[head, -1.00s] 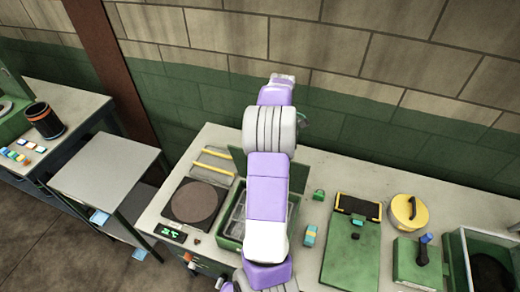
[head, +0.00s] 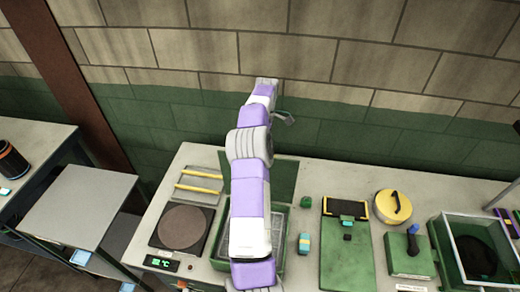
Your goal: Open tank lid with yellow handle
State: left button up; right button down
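A round yellow lid (head: 380,209) with a dark arched handle lies at the back of the bench, right of centre. A grey plate with two yellow bars (head: 200,190) lies at the back left of the bench. A green box (head: 281,262) with a raised green panel behind it is partly hidden by my arm. An open green tank (head: 440,240) with a pale rim and dark inside stands at the right. One purple and white arm of mine rises from the bottom centre toward the wall. I cannot tell which arm it is, and no gripper fingers show clearly.
A hotplate with a brown disc (head: 183,227) and a green display sits at the left. A green clipboard-like panel (head: 346,262) and a green block with a blue lever (head: 412,246) stand right of centre. A grey side table (head: 75,207) stands left of the bench.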

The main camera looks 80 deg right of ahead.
jog(key=shift+s+f, duration=0.15)
jog(key=shift+f, duration=0.3)
jog(key=c, duration=1.4)
grip_release()
jog(key=shift+o, duration=1.4)
jog(key=shift+d, duration=0.25)
jog(key=shift+a+r, duration=0.2)
jog(key=shift+a, duration=0.05)
jog(key=shift+w+a, duration=0.1)
jog(key=shift+w, duration=0.1)
